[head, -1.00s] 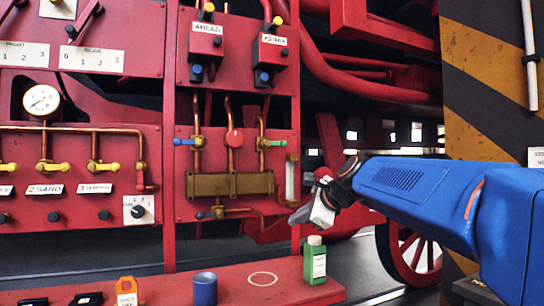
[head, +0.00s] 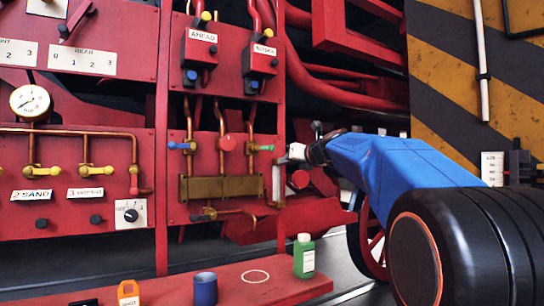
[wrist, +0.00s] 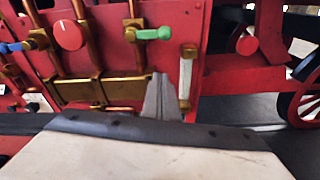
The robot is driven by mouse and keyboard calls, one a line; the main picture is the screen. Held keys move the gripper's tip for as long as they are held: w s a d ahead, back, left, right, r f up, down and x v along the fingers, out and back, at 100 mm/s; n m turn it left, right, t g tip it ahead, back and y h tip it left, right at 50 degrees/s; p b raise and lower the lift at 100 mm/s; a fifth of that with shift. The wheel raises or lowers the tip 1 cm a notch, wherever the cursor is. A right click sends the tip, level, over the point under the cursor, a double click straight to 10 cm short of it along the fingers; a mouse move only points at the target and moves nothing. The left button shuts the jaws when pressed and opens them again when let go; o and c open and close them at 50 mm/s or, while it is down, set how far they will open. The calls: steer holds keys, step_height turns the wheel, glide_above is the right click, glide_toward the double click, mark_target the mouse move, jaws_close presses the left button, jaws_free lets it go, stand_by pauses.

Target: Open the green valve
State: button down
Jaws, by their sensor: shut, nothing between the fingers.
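The green valve (head: 264,148) has a short green lever on a brass body, on the lower red panel. Its lever lies about level and points right. It also shows in the wrist view (wrist: 153,33), at the top, unobstructed. My gripper (head: 284,160) is just right of the valve in the head view and seems apart from it. In the wrist view the fingers (wrist: 160,80) are together and empty, and appear below the lever with a gap between. The exact depth to the panel is hard to tell.
A red round knob (head: 228,142) and a blue-handled valve (head: 180,146) sit to the left. A sight tube (head: 278,184) stands below right of the green lever. A green bottle (head: 304,256) and a blue cup (head: 205,289) stand on the red shelf (head: 240,288).

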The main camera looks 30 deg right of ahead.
mark_target(265, 148)
steer(key=w+f, duration=0.2)
steer(key=w, duration=0.8)
steer(key=shift+s+d+r, duration=0.1)
steer(key=shift+s+r, duration=0.15)
steer(key=shift+r, duration=0.85)
steer(key=shift+s+r, duration=0.2)
steer(key=shift+r, duration=0.9)
